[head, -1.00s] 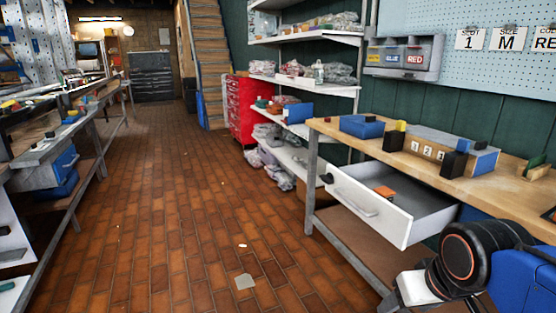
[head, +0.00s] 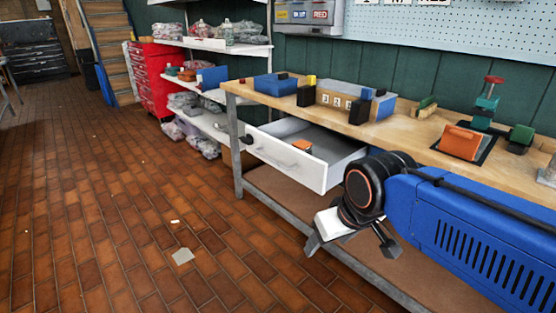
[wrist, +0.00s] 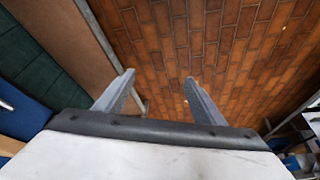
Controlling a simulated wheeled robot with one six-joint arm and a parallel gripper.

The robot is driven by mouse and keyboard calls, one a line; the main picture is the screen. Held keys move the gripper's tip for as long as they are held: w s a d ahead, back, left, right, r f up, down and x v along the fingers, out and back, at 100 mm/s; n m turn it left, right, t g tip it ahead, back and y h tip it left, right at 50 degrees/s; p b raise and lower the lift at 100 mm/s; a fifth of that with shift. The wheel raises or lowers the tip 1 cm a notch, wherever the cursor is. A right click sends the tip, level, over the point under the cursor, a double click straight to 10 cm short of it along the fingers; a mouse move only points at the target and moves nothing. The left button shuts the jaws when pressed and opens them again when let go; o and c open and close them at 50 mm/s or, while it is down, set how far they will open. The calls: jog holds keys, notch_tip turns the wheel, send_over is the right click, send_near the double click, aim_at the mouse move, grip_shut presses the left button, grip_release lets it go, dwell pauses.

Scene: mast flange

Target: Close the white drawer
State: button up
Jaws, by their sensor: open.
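The white drawer (head: 318,178) stands pulled out from under the wooden workbench (head: 400,132), with its front panel and bar handle (head: 272,157) facing the aisle. A small orange object (head: 302,146) lies inside it. My gripper (head: 350,248) is to the right of the drawer in the head view, apart from it and in front of the bench frame. In the wrist view my gripper (wrist: 158,85) has its two fingers spread with nothing between them, over the brick floor. The drawer is not visible in the wrist view.
A grey bench leg (head: 236,150) stands left of the drawer. The brick floor (head: 120,200) is mostly clear, with a pale scrap (head: 183,256) on it.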

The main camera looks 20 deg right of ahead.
jog(key=c, duration=0.5)
jog(key=shift+w+r+n, duration=0.3)
jog(key=shift+w, duration=0.05)
jog(key=c, duration=0.5)
jog(key=w+r+n, duration=0.2)
jog(key=w, duration=0.1)
jog(key=w+r+n, duration=0.1)
jog(key=w, duration=0.1)
jog(key=shift+d+r+n+g+h, duration=0.2)
jog(key=shift+d+n+g+h, duration=0.1)
jog(key=shift+d+n+g, duration=0.1)
grip_shut()
jog(key=n+g+h, duration=0.2)
jog(key=n+h, duration=0.2)
jog(key=n, duration=1.4)
send_near(288, 161)
notch_tip(288, 161, up, 2)
jog(key=s+a, duration=0.1)
jog(key=s, duration=0.2)
jog(key=x, duration=0.9)
jog(key=shift+s+f, duration=0.1)
jog(key=shift+f, duration=0.25)
